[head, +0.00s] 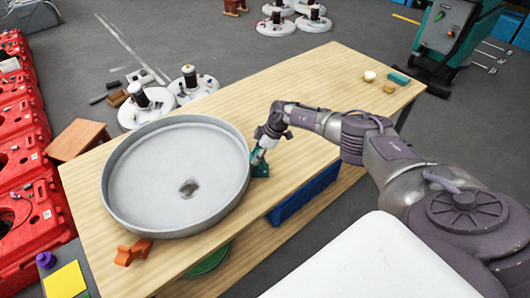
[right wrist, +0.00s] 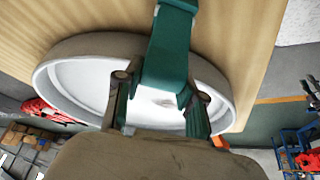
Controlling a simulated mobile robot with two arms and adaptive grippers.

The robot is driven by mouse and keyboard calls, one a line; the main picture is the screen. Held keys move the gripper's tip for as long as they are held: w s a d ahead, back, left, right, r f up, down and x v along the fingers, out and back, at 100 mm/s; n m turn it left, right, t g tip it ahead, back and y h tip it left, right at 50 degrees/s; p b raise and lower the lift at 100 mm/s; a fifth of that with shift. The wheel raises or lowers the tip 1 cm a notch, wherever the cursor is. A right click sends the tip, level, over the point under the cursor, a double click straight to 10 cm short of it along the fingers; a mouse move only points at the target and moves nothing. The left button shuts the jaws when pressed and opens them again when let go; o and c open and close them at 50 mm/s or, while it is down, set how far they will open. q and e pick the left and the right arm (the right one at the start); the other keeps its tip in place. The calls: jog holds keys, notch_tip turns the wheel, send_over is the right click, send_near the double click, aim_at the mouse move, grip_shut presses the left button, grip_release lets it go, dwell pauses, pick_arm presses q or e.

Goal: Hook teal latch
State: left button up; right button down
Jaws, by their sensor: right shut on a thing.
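The teal latch (head: 260,170) is at the right side of the round grey tank (head: 150,185) on the wooden table. In the right wrist view the teal latch (right wrist: 168,62) runs from the top of the picture down between my fingers, in front of the tank's rim (right wrist: 75,47). My right gripper (head: 262,153) is shut on the latch, and its fingers (right wrist: 160,92) lie on both sides of it. I cannot tell whether the latch is hooked on the rim. My left gripper is not in view.
The wooden table (head: 305,85) is mostly clear beyond the tank. Small items, including a teal block (head: 399,78), lie at its far end. A blue bin (head: 303,195) is below its right edge. Red cases (head: 25,170) line the left.

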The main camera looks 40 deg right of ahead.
jog(key=shift+w+a+g+h, duration=0.3)
jog(key=shift+a+g+h, duration=0.1)
jog(key=shift+h, duration=0.1)
jog(key=shift+a+f+p, duration=0.1)
jog(key=shift+f+p, duration=0.1)
jog(key=shift+p, duration=0.15)
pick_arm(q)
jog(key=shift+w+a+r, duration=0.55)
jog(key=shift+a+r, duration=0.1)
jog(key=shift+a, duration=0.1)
pick_arm(e)
jog(key=shift+w+f+g+h, duration=0.1)
jog(key=shift+g+h, duration=0.2)
jog(key=shift+h, duration=0.1)
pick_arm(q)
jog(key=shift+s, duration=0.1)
pick_arm(e)
jog(key=shift+f, duration=0.1)
jog(key=c, duration=0.7)
grip_release()
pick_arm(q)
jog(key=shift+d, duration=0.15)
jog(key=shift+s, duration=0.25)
